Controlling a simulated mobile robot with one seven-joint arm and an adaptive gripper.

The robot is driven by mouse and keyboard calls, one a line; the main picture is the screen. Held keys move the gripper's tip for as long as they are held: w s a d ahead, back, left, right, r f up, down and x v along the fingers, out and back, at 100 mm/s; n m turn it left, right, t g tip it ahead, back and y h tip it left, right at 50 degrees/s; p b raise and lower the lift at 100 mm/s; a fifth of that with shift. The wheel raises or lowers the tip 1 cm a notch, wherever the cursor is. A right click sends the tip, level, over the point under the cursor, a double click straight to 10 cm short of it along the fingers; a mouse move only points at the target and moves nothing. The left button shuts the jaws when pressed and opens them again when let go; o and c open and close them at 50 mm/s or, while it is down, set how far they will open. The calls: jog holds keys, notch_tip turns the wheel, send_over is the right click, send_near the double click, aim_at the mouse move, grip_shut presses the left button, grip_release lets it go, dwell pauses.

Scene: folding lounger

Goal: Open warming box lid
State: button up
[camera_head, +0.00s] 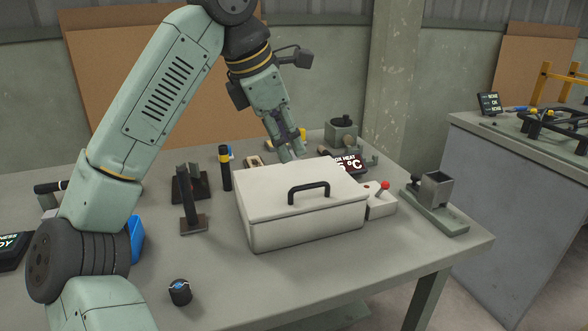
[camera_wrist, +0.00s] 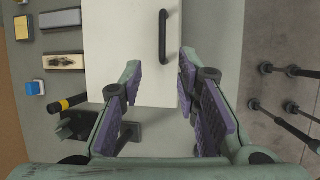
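The white warming box (camera_head: 300,215) stands on the grey table with its lid (camera_head: 270,185) down. A black bar handle (camera_head: 309,192) is on the lid near its front edge. In the wrist view the lid (camera_wrist: 120,50) fills the top middle and the handle (camera_wrist: 163,36) lies ahead of my fingertips, roughly in line with the gap between them. My gripper (camera_head: 291,155) shows over the back edge of the lid in the head view; its height above the lid is hard to tell. In the wrist view my gripper (camera_wrist: 160,72) has its fingers spread, with nothing between them.
A red-knobbed lever (camera_head: 384,186) stands at the box's right side, with a dark display (camera_head: 349,164) behind it. A black and yellow cylinder (camera_head: 224,167) and a dark stand (camera_head: 190,205) are to the left. A metal fixture (camera_head: 436,190) stands right. The front table strip is mostly clear.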

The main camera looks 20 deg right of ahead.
aim_at(303, 188)
jog(key=x, duration=0.5)
jog(key=p+x, duration=0.1)
jog(key=x, duration=0.4)
jog(key=shift+s+d+f, duration=0.2)
jog(key=shift+c, duration=0.5)
grip_shut()
